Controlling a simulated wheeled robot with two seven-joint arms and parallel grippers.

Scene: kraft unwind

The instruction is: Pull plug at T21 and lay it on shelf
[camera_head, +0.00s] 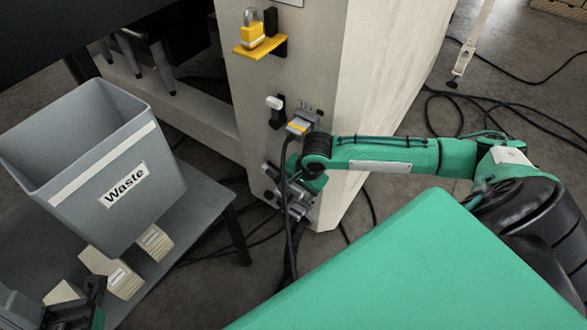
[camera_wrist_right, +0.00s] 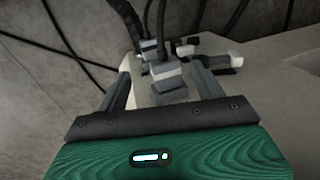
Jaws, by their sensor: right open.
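A yellow shelf (camera_head: 262,48) with a yellow padlock (camera_head: 252,30) on it juts from the pale cabinet (camera_head: 290,75). Below it, a grey plug (camera_head: 300,124) with a yellow-orange mark sits on the cabinet face, its black cable hanging down. More grey connectors (camera_head: 297,207) show lower, partly behind my right gripper (camera_head: 298,180). In the right wrist view, the right gripper (camera_wrist_right: 163,88) is open, with a grey plug (camera_wrist_right: 170,82) and its black cable between the fingers. A second plug (camera_wrist_right: 149,50) lies beyond. I cannot read a T21 label. My left gripper (camera_head: 88,300) is partly visible at lower left; its jaws are unclear.
A grey Waste bin (camera_head: 90,150) stands on a grey table (camera_head: 205,205) at left, with small cartons (camera_head: 112,272) before it. A white-tipped handle (camera_head: 276,106) sticks out above the upper plug. Black cables (camera_head: 480,100) lie on the floor.

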